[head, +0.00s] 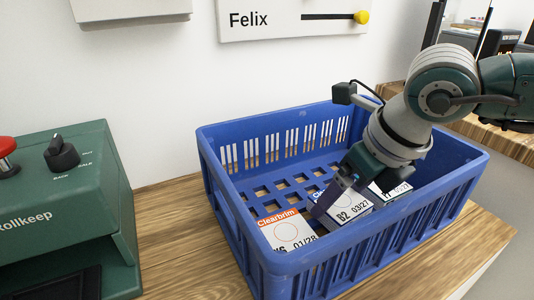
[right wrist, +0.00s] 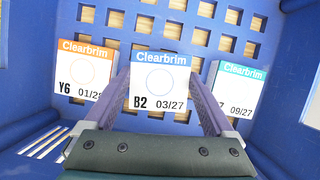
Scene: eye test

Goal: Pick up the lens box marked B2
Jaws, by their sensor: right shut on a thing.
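The lens box marked B2 (right wrist: 158,84) has a white face with a blue Clearbrim band and the date 03/27. In the right wrist view it sits between the two fingers of my right gripper (right wrist: 160,100), which is shut on it. In the head view the B2 box (head: 348,212) shows inside the blue crate (head: 283,264), partly covered by my right gripper (head: 335,195). I cannot tell whether the box touches the crate floor. My left gripper is not in view.
An orange-banded box marked Y6 (right wrist: 84,72) lies left of B2, and a teal-banded box (right wrist: 236,92) lies right of it, both in the crate. The crate walls surround my gripper. A green machine (head: 60,215) stands on the wooden table (head: 170,225) at left.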

